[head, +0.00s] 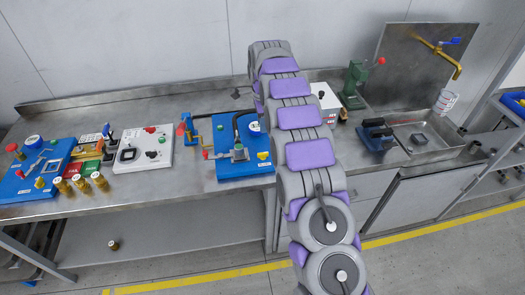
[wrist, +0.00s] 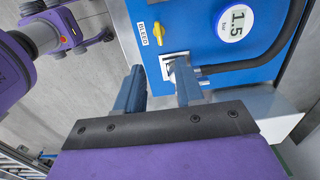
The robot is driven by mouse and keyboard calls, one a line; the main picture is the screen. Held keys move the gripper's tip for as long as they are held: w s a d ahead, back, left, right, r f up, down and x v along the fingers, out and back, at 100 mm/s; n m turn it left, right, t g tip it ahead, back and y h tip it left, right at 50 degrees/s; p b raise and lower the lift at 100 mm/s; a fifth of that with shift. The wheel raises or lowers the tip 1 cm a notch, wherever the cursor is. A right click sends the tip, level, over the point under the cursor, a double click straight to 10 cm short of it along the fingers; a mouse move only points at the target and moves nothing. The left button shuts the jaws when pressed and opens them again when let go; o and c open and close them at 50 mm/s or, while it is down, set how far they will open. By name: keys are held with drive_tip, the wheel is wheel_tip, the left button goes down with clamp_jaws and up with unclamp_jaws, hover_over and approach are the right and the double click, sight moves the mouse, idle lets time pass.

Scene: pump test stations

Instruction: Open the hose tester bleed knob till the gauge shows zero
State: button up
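The hose tester is a blue panel (head: 235,172), also in the wrist view (wrist: 262,70). In the wrist view its yellow bleed knob (wrist: 159,29) is at upper middle, beside a white label that seems to read BLEED. The round gauge (wrist: 236,21) at top right reads 1.5 bar. A black hose (wrist: 255,62) runs from a metal fitting below the knob. My gripper (wrist: 158,75) is open, its two blue fingers apart. It looks empty, with the knob beyond its tips. The right finger overlaps the fitting; contact cannot be told. In the head view my arm hides the gripper.
A white control box (head: 145,148) and another blue panel (head: 35,172) stand left on the metal bench (head: 195,105). A green press (head: 354,85), a blue vise (head: 377,135) and a sink (head: 430,135) are right.

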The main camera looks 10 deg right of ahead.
sight(263, 153)
wheel_tip(263, 153, down, 15)
drive_tip(key=b, duration=0.3)
drive_tip(key=shift+c, duration=0.4)
clamp_jaws()
